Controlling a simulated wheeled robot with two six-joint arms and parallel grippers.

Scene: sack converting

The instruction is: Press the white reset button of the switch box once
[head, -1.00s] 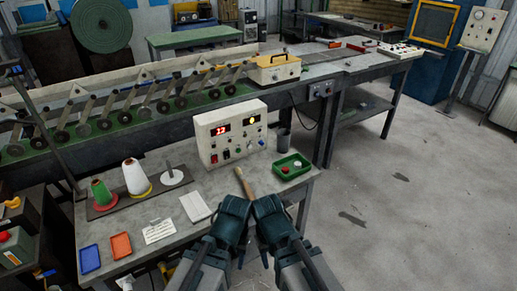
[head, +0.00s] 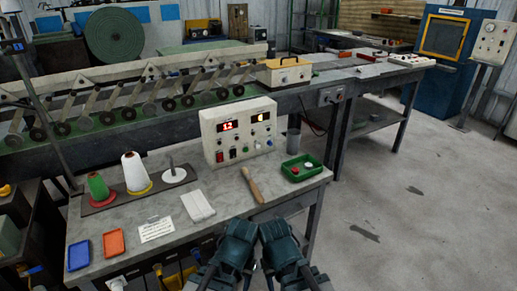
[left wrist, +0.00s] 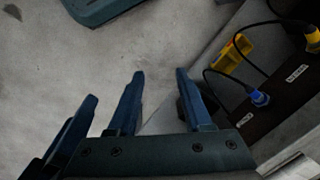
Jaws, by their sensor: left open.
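A cream box (head: 238,132) with two lit displays and a row of small knobs and buttons stands on the near bench. A small grey box with buttons (head: 331,95) is mounted on the long machine's frame behind it. No label is readable, so I cannot tell which is the switch box or pick out its white reset button for certain. My left gripper (head: 241,232) is low in the head view, in front of the bench edge; the left wrist view shows its fingers (left wrist: 160,75) apart and empty. My right gripper (head: 275,230) is close beside it, its fingertips unclear.
On the bench (head: 195,230) are a wooden-handled tool (head: 249,185), a green tray (head: 303,167) with small pieces, a grey cup (head: 293,142), thread cones (head: 136,172) and small orange and blue trays. Open floor lies to the right.

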